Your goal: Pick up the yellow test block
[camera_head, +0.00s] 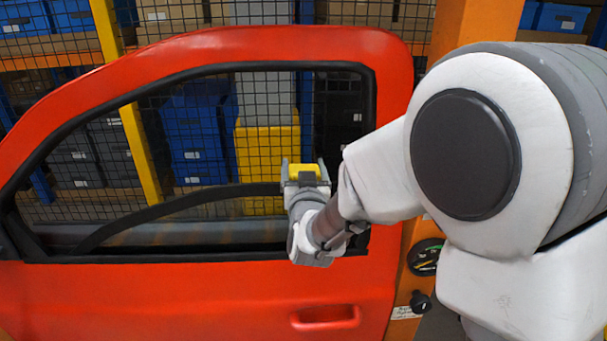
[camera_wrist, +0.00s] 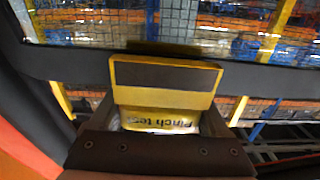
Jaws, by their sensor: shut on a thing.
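The yellow test block (camera_head: 306,169) is between the jaws of my gripper (camera_head: 304,177), in front of the window opening of the red door. In the wrist view the block (camera_wrist: 160,98) is yellow with a dark band across its upper face and upside-down lettering that reads "Pinch test". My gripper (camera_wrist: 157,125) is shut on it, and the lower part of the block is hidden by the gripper. The block's upper part overlaps the dark window frame in the wrist view; I cannot tell whether they touch.
The red car door (camera_head: 200,300) fills the left and middle, with a handle recess (camera_head: 324,317) low on it. Its black window frame (camera_head: 230,68) surrounds the opening. Behind are a mesh fence and shelves with blue bins (camera_head: 195,130). An orange post (camera_head: 470,25) stands at the right.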

